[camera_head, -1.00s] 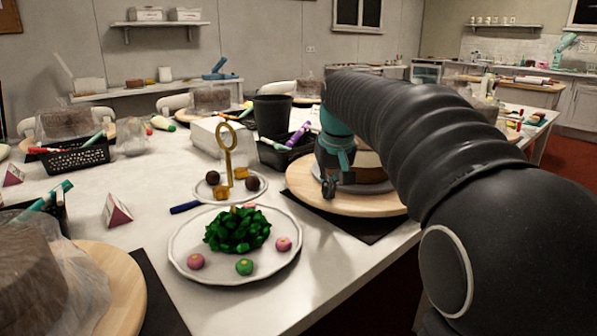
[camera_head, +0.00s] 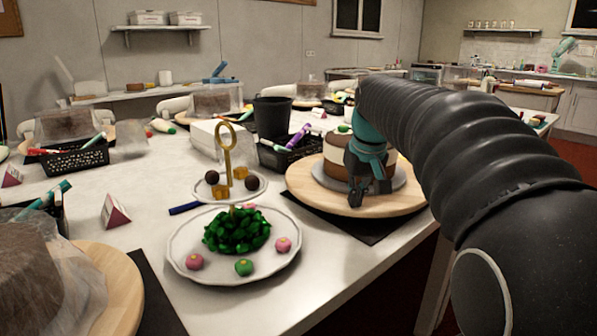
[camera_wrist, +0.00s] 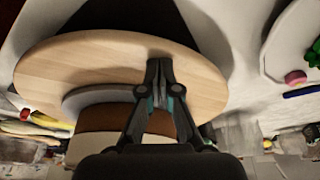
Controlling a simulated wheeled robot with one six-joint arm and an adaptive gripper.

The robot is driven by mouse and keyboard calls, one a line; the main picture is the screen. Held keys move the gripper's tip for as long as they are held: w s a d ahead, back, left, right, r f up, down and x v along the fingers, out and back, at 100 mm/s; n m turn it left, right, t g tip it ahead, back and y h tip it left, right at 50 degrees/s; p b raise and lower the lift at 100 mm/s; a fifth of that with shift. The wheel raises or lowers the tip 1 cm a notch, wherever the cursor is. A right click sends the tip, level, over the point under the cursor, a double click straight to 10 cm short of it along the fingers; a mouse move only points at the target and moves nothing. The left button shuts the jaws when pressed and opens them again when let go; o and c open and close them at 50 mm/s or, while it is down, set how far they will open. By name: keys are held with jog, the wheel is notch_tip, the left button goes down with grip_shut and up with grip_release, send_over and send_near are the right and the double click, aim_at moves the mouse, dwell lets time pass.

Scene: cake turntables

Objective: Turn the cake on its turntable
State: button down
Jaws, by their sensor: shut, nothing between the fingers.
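The cake (camera_head: 335,151), brown and cream in layers with something green on top, stands on a grey round plate (camera_head: 318,171). This rests on the wooden turntable (camera_head: 310,190) near the table's right edge. My gripper (camera_head: 369,202) points down in front of the cake, over the near side of the disc. In the wrist view my gripper (camera_wrist: 158,65) has its fingertips together with nothing between them, over the bare wood of the turntable (camera_wrist: 60,70). The cake (camera_wrist: 95,145) is partly hidden behind the fingers there. I cannot tell whether the fingertips touch the wood.
A two-tier sweet stand (camera_head: 235,262) with a gold handle is left of the turntable. A black basket (camera_head: 285,155) with tools and a dark bucket (camera_head: 272,117) stand behind. A wrapped cake (camera_head: 40,270) on a wooden board is at the front left.

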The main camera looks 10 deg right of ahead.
aim_at(403, 202)
jog(key=shift+s+d, duration=0.25)
jog(key=shift+d, duration=0.7)
jog(key=shift+s+d, duration=0.2)
jog(key=shift+d, duration=0.75)
jog(key=shift+s+d, duration=0.25)
jog(key=shift+d, duration=0.7)
jog(key=shift+p, duration=0.3)
jog(key=shift+w+d+p, duration=0.15)
jog(key=shift+d+p, duration=0.3)
jog(key=shift+d, duration=1)
jog(key=shift+w+d+p, duration=0.15)
jog(key=shift+d+p, duration=0.25)
jog(key=shift+d, duration=1.05)
jog(key=shift+r, duration=1.4)
jog(key=shift+r, duration=0.1)
